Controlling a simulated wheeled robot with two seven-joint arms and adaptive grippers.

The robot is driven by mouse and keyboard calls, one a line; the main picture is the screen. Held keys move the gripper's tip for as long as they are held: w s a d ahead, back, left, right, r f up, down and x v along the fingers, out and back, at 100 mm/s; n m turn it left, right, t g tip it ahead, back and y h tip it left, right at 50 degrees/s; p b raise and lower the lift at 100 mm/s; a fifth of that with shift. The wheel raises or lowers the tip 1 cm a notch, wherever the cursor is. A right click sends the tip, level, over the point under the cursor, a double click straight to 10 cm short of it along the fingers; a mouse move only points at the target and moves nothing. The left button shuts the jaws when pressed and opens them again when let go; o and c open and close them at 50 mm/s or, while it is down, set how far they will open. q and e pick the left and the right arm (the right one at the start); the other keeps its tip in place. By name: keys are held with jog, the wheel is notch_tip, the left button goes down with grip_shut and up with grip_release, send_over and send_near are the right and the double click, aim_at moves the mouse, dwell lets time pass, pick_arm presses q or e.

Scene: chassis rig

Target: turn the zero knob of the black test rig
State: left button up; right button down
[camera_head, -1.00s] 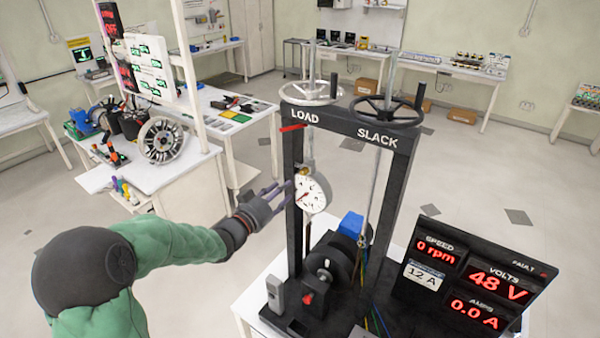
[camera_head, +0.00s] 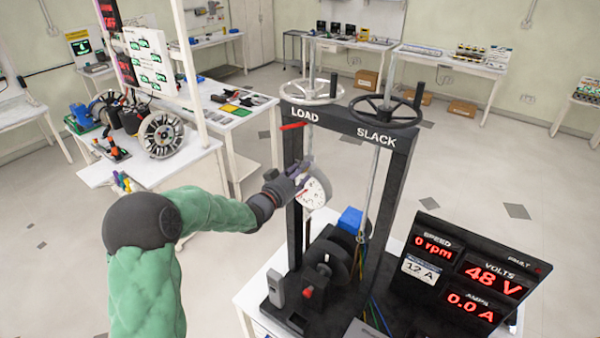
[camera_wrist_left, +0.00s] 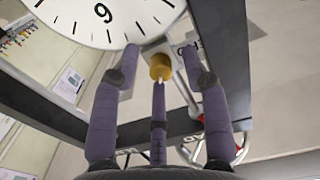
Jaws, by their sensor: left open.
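The black test rig (camera_head: 400,160) stands on a white table, with LOAD and SLACK lettered on its top beam. Its round white dial gauge (camera_head: 313,190) hangs under the LOAD side; the dial face also fills the top left of the left wrist view (camera_wrist_left: 95,18). The brass zero knob (camera_wrist_left: 160,67) sits at the dial's rim in the left wrist view. My left gripper (camera_head: 300,172) is at the dial's upper left. In the left wrist view its purple fingers (camera_wrist_left: 158,75) are open and spread around the knob, with no clear contact. My right gripper is not in view.
Two handwheels, pale (camera_head: 311,90) and black (camera_head: 384,108), top the rig. A black readout panel (camera_head: 465,275) stands at right. A bench with a spoked wheel (camera_head: 161,135) is at left. Open floor lies between the benches.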

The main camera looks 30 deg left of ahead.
pick_arm(q)
grip_shut()
jog(key=shift+f+n+b, duration=0.1)
jog(key=shift+n+b, duration=0.95)
jog(key=shift+n, duration=0.05)
grip_release()
jog(key=shift+s, duration=0.15)
jog(key=s, duration=1.1)
jog(key=shift+s+a, duration=0.35)
jog(key=shift+a, duration=0.1)
